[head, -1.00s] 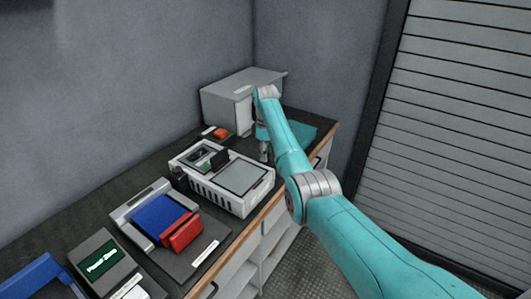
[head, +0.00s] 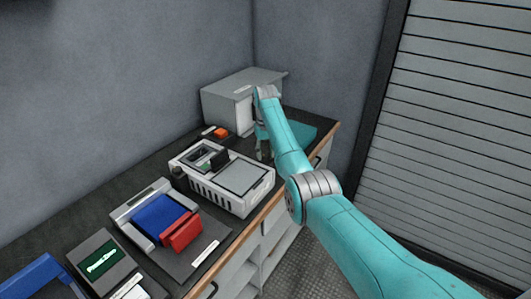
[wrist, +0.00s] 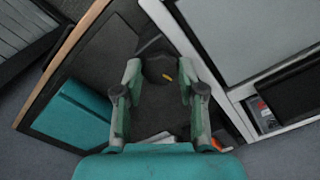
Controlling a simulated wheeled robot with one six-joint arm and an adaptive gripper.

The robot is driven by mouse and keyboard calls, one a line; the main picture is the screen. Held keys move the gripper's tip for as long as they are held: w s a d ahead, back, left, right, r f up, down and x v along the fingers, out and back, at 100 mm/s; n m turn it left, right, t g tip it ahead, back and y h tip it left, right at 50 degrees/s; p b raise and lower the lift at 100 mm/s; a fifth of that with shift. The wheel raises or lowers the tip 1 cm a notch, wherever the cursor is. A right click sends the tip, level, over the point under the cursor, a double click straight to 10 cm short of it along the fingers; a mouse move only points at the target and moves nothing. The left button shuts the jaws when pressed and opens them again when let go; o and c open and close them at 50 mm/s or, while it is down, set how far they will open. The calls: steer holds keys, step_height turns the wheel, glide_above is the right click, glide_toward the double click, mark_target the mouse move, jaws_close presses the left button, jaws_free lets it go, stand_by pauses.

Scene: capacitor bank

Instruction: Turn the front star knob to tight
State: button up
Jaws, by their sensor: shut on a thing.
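A dark star knob (wrist: 160,68) with a small yellow mark sits between the fingertips of my gripper (wrist: 160,74) in the wrist view. The two fingers are shut on its sides. The knob is beside the pale-framed machine with a grey lid (wrist: 248,35). The same machine shows in the head view (head: 243,178), with my gripper (head: 262,152) low at its far end. The knob cannot be made out in the head view. I cannot read any tight marking.
A teal block (head: 299,133) lies on the dark bench near the wooden edge. A grey cabinet (head: 232,103) stands behind. A small red-topped item (head: 220,132) is by the wall. A blue and red unit (head: 160,215) and a green-screen box (head: 100,260) are nearer.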

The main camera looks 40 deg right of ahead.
mark_target(266, 155)
steer(key=shift+m, duration=1.6)
steer(key=o, duration=1.1)
steer(key=shift+o, duration=0.2)
step_height(266, 155, up, 12)
steer(key=shift+s, duration=0.1)
